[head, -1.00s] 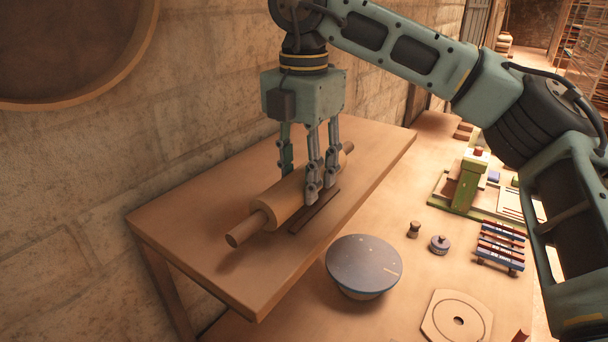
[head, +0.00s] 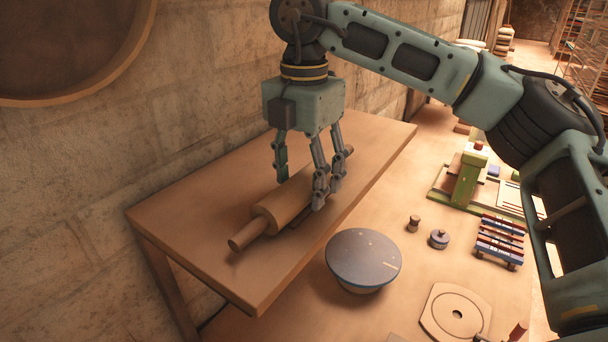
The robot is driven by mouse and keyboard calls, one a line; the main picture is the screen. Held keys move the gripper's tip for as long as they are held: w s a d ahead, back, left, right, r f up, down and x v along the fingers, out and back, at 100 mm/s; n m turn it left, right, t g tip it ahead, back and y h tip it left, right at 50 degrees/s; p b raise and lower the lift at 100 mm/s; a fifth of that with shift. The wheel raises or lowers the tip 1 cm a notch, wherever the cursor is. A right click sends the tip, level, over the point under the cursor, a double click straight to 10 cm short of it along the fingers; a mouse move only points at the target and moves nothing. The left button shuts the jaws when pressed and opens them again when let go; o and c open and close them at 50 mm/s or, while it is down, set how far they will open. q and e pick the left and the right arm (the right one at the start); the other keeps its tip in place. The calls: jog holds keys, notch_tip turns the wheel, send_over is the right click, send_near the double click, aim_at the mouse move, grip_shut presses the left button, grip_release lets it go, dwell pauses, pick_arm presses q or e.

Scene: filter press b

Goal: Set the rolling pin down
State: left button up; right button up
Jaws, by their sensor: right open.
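The wooden rolling pin (head: 280,206) lies on the raised wooden shelf (head: 225,270), slanting from front left to back right. A dark flat strip (head: 302,216) lies along its right side, partly hidden. My right gripper (head: 300,190) points down over the far half of the pin. Its fingers are open, one on the left side of the pin and the others on the right. I cannot tell whether the fingertips touch the pin. My left gripper is not in view.
On the lower bench are a round grey-topped bowl (head: 363,258), two small knobbed weights (head: 438,239), a striped rack (head: 498,241), a green press (head: 467,178) and a flat plate with a hole (head: 456,313). A stone wall stands behind the shelf. The shelf's front left is clear.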

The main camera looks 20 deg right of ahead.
aim_at(303, 173)
notch_tip(303, 173, up, 12)
jog(key=shift+r, duration=0.15)
dwell(0.3)
